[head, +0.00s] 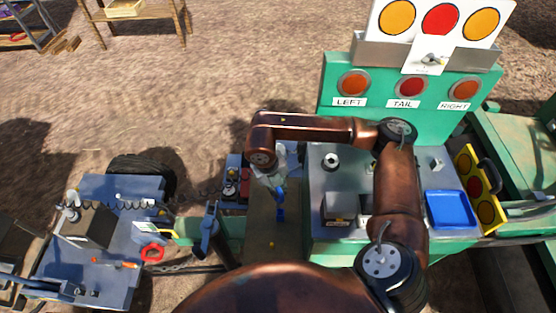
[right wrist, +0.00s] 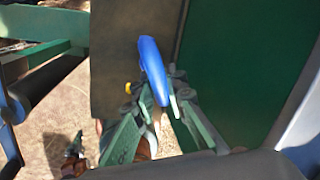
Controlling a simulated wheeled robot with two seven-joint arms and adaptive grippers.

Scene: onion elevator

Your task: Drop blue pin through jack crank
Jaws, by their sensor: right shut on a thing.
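The blue pin (head: 281,213) hangs below my right gripper (head: 277,184) in the head view, above a brown board. In the right wrist view, my right gripper (right wrist: 154,92) has its two green fingers shut on the blue pin (right wrist: 151,62), which points up and away from the fingers. A blue upright post (head: 208,230), which looks like the jack, stands left of the gripper at the green trailer tongue. The pin is apart from it. The crank itself is not clear to me. My left gripper is out of view.
A blue trailer deck (head: 130,205) with a red ring (head: 152,252) and a chain lies at left. At right are a grey worktop (head: 325,175), a blue tray (head: 450,209) and a green panel with lamps (head: 338,72). The brown board (head: 262,235) lies below the pin.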

